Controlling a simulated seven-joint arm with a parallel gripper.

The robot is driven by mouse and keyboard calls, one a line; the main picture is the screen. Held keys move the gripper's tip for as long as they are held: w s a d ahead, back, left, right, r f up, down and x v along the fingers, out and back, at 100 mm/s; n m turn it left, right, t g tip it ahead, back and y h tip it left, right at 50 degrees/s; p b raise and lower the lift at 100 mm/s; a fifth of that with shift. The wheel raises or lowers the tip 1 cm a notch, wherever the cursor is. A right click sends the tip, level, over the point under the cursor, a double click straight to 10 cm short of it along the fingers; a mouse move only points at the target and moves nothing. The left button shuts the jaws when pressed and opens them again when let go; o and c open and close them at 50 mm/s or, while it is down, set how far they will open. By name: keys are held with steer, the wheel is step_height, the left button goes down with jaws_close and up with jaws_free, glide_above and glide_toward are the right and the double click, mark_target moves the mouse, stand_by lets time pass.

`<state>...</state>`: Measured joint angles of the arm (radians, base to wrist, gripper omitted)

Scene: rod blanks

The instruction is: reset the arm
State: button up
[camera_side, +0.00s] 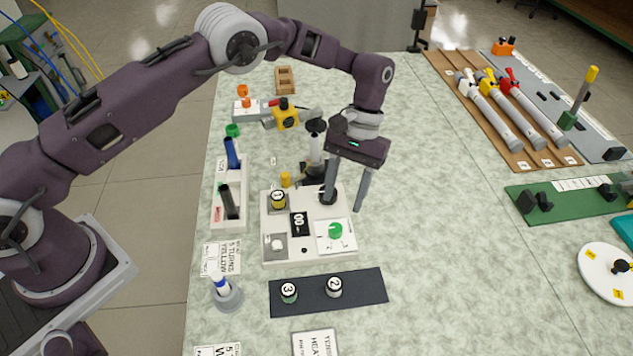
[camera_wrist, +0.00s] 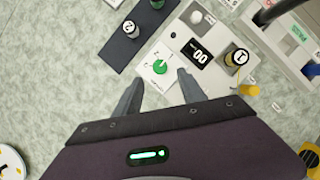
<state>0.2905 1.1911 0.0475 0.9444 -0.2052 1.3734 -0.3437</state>
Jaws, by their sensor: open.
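My gripper (camera_side: 345,190) hangs over the right back part of a white control panel, with its two fingers apart and nothing between them. In the wrist view the open fingers (camera_wrist: 158,92) point toward the panel's green knob (camera_wrist: 159,67). The white panel (camera_side: 308,258) carries the green knob (camera_side: 336,230), a black display (camera_side: 299,223) reading 00, a white button (camera_side: 277,244) and a cylinder marked 1 (camera_side: 278,199). I cannot tell how far the fingertips are above the panel.
A dark strip (camera_side: 362,285) with cylinders marked 2 (camera_side: 334,287) and 3 (camera_side: 289,292) lies in front. A white tray (camera_side: 217,222) with markers stands left. A brown board (camera_side: 452,78) with several rods and a green board (camera_side: 560,205) lie right. The table between is clear.

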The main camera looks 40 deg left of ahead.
steer(key=s+a+r+t, duration=0.2)
steer(key=a+r, duration=0.1)
steer(key=r, duration=0.5)
steer(key=s+a+r+t, duration=0.1)
steer(key=s+a+r, duration=0.15)
steer(key=r, duration=0.55)
steer(key=s+a+r+t, duration=0.2)
steer(key=a+r, duration=0.1)
steer(key=r, duration=0.5)
steer(key=s+a+r+m+t, duration=0.15)
steer(key=s+a+r, duration=0.3)
steer(key=s, duration=0.55)
steer(key=s+a+f+t, duration=0.1)
steer(key=s, duration=0.4)
steer(key=s+a+f+t, duration=0.1)
steer(key=s+a+t, duration=0.1)
steer(key=s, duration=0.4)
steer(key=shift+s+f+y, duration=0.25)
steer(key=shift+f+y, duration=0.05)
